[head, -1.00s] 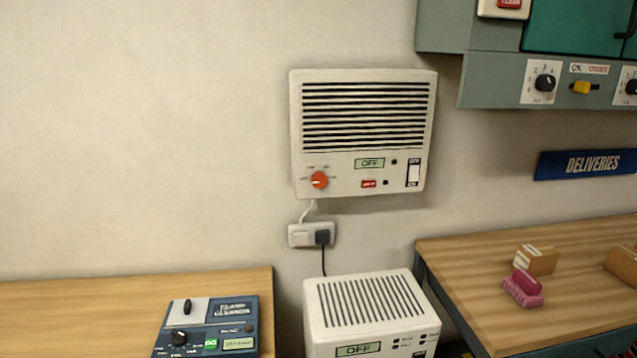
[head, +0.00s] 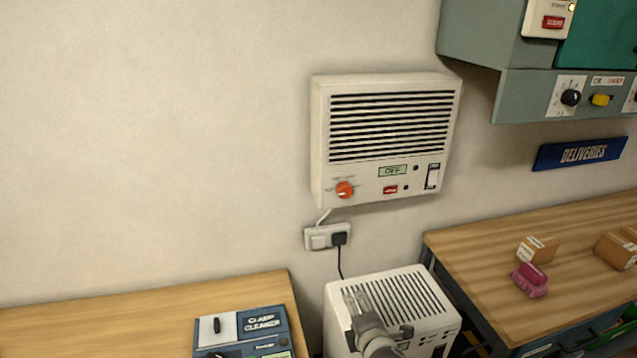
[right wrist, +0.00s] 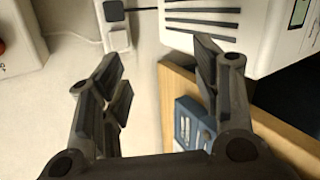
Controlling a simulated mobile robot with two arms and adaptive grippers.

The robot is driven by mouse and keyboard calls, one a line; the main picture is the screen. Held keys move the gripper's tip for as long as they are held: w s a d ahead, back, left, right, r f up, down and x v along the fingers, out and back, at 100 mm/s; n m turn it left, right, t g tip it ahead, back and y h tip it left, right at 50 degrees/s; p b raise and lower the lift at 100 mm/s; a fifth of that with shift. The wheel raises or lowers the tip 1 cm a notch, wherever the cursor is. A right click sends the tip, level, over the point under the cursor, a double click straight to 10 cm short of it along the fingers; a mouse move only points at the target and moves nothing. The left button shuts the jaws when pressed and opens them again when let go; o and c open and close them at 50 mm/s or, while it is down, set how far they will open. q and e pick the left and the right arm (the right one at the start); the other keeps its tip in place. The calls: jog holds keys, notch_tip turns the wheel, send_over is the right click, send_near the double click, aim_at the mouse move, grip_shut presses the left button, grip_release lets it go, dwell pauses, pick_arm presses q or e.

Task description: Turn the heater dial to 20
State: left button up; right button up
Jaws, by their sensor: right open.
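The white heater (head: 392,190) hangs on the wall in the head view, with dark slots and a display reading OFF. Its round orange-red dial (head: 344,190) is at the lower left of its face, among small markings too small to read. In the right wrist view the dial (right wrist: 2,46) is cut by the left edge. My right gripper (head: 355,298) is below the heater, in front of the lower white unit, apart from the dial. The right wrist view shows its fingers (right wrist: 157,78) spread with nothing between them. My left gripper is not in view.
A wall socket (head: 318,237) with a black plug and cable is under the heater. The slotted white unit (head: 338,313) stands below. The right bench (head: 470,250) holds boxes and a pink brush. Wall left of the heater is clear.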

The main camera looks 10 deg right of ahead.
jog(key=w+d+r+n+t+y, duration=0.1)
jog(key=w+r+n+t, duration=0.1)
jog(key=w+r+n, duration=0.4)
jog(key=w+d+r+n+t, duration=0.15)
jog(key=r+n, duration=0.25)
jog(key=r, duration=0.4)
jog(key=n+t+p, duration=0.2)
jog(key=n, duration=0.3)
send_near(346, 193)
jog(key=shift+y, duration=0.4)
jog(key=w, duration=0.7)
jog(key=shift+w+d+p, duration=0.1)
jog(key=shift+w+p, duration=0.2)
jog(key=shift+p, duration=0.1)
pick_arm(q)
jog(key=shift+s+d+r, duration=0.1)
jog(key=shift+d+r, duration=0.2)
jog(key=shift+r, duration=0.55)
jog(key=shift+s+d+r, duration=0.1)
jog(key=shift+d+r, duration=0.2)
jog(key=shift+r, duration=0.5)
pick_arm(e)
jog(key=shift+w+f, duration=0.1)
jog(key=shift+w, duration=0.85)
jog(key=c, duration=1)
jog(key=shift+m, duration=0.3)
jog(key=shift+c, duration=0.2)
